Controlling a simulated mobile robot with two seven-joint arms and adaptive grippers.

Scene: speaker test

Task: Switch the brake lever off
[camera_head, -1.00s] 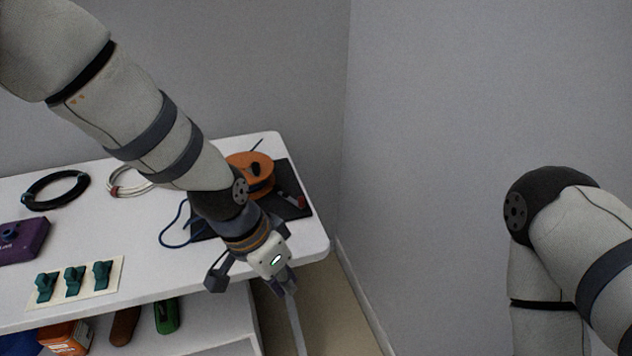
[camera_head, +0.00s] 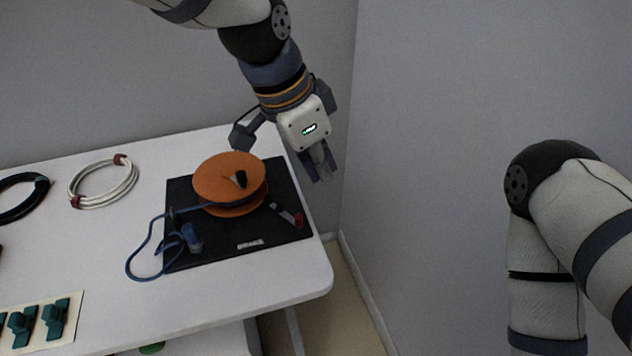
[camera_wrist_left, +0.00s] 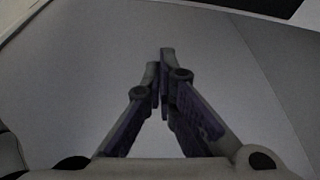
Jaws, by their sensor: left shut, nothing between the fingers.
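The brake lever (camera_head: 287,214) is a small grey lever with a red end, lying slanted at the right side of a black board (camera_head: 215,256). An orange spool (camera_head: 228,172) stands on the board beside it, and a label (camera_head: 250,243) sits near the board's front edge. My left gripper (camera_head: 322,168) is shut and empty, up and to the right of the lever and apart from it. My right gripper is out of view.
A blue cable (camera_head: 140,249) loops off the board's left side. A white cable coil (camera_head: 104,182), a black coil (camera_head: 20,214) and green switches (camera_head: 55,318) lie farther left on the white table (camera_head: 285,284). Grey walls stand behind and at the right.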

